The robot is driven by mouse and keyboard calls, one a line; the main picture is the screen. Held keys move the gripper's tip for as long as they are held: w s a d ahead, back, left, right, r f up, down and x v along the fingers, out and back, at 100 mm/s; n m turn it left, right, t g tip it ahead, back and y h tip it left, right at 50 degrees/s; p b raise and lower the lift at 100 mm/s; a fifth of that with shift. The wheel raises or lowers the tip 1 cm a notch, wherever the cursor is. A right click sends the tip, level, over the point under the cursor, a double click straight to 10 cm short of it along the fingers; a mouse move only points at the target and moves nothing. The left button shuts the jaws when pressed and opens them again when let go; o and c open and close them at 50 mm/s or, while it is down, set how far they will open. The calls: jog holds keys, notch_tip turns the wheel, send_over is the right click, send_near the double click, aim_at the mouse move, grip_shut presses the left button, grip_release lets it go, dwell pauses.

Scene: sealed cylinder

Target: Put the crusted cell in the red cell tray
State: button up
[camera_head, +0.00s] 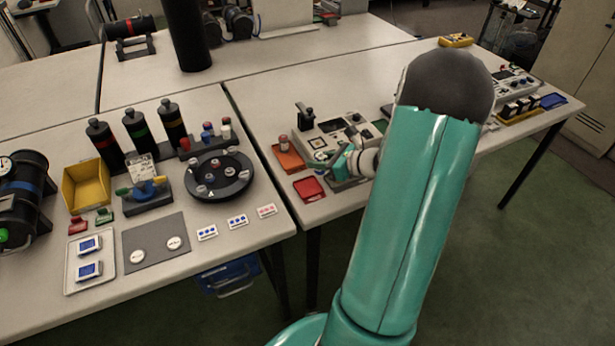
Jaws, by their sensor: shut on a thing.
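My gripper (318,162), at the end of my teal arm, is above the right table, just left of the grey instrument. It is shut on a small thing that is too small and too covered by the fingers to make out. The red tray (309,189) lies at the table's front edge, just below and left of my gripper in the picture, and looks empty. An orange tray (290,157) lies behind it. A small reddish cell (284,143) stands upright at the orange tray's back; I cannot tell whether it is crusted.
The grey instrument (335,137) with a black upright part stands close behind my gripper. My arm hides part of the right table. On the left table are a dark round carousel (219,175), a yellow bin (86,186) and several dark cylinders. The right table's back left is clear.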

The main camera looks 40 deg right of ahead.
jog(key=w+a+f, duration=0.1)
jog(key=a+f, duration=0.1)
jog(key=f, duration=0.1)
jog(key=shift+w, duration=0.4)
jog(key=shift+w+a+f, duration=0.15)
jog(key=shift+f, duration=0.85)
jog(key=shift+w+a+f, duration=0.1)
jog(key=shift+a+f, duration=0.05)
jog(key=shift+f, duration=0.8)
jog(key=shift+f, duration=0.1)
jog(key=o, duration=1)
